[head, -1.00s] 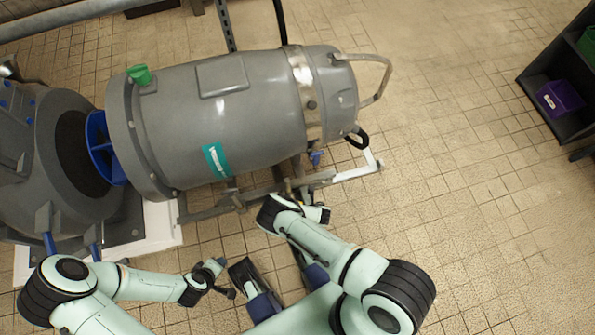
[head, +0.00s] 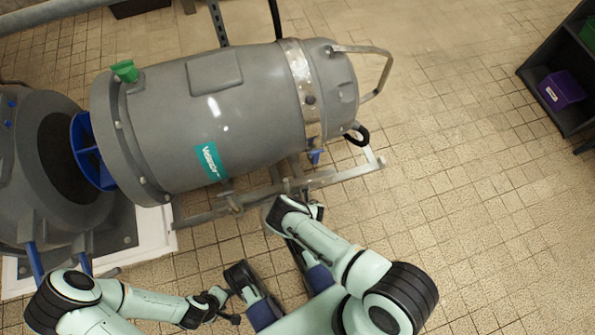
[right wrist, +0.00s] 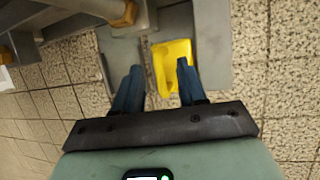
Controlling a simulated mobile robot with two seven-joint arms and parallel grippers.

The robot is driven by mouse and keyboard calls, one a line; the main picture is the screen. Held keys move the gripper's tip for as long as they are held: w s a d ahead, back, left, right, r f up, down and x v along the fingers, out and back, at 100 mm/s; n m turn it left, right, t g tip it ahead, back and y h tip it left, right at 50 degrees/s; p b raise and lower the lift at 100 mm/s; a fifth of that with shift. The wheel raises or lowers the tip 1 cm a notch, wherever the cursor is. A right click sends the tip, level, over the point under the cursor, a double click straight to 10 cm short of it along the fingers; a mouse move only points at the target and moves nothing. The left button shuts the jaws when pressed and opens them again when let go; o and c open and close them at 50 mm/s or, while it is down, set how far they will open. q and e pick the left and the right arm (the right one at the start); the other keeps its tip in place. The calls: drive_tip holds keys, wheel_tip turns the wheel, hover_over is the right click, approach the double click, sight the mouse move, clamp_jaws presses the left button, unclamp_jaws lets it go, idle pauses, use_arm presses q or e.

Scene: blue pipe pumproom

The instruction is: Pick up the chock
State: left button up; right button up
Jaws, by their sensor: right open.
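The yellow chock (right wrist: 173,62) shows in the right wrist view, low near the floor beside grey metal parts. My right gripper (right wrist: 158,70) is open, with its two blue fingers apart. The chock appears between and just beyond the fingertips, nearer the right finger; I cannot tell whether they touch. In the head view the chock is not visible, and my right arm's wrist (head: 290,212) is beside the pump frame, with its fingers hidden. My left gripper (head: 222,300) is at the lower left of the head view, too small and dark to read its jaws.
The large grey pump (head: 225,115) lies across the head view on a metal frame (head: 325,180), close to my right wrist. A dark shelf (head: 550,70) with a purple bin (head: 562,90) stands at the right. The tiled floor (head: 470,220) between is clear.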

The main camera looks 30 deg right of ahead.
clamp_jaws()
drive_tip(key=shift+w+r, duration=0.1)
idle(1.2)
